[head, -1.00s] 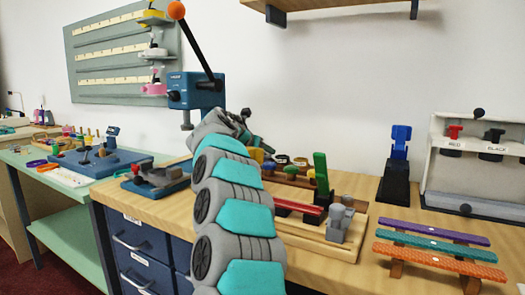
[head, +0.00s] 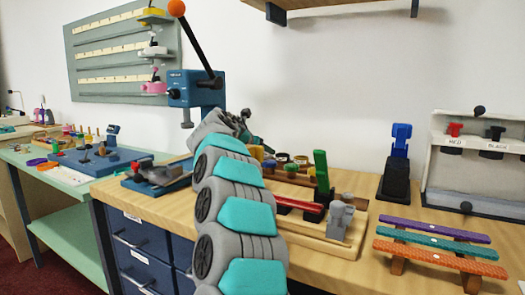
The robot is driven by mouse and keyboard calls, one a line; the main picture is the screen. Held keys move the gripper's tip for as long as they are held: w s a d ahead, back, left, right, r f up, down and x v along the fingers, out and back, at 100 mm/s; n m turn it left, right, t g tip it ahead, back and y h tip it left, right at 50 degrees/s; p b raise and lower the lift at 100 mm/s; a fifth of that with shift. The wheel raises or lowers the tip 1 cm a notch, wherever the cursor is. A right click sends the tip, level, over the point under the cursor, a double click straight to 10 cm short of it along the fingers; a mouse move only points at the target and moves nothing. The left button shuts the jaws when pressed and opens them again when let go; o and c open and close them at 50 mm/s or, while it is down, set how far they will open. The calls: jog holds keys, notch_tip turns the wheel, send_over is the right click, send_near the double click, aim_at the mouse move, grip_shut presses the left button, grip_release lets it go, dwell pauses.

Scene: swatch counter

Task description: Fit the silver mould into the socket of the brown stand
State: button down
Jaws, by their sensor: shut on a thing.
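My gripper (head: 243,128) is at the far end of my grey and teal arm, above the back of the wooden bench. It shows only in part, and its fingertips and whatever they hold are hidden behind my wrist. I cannot make out the silver mould. A brown wooden piece (head: 293,178) with small round pots by it stands behind my arm near the wall. It may be the brown stand, but I cannot tell, and no socket shows clearly.
A wooden base (head: 342,247) carries a green post (head: 321,172), a red bar (head: 301,204) and a grey fitting (head: 340,217). A blue press (head: 193,90) rises left of my wrist. A black-and-blue stand (head: 396,178) and striped coloured slats (head: 437,243) are at the right.

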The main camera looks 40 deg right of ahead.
jog(key=shift+f, duration=0.2)
jog(key=shift+c, duration=0.4)
grip_release()
jog(key=v, duration=0.7)
jog(key=shift+a+r, duration=0.15)
jog(key=shift+a, duration=0.25)
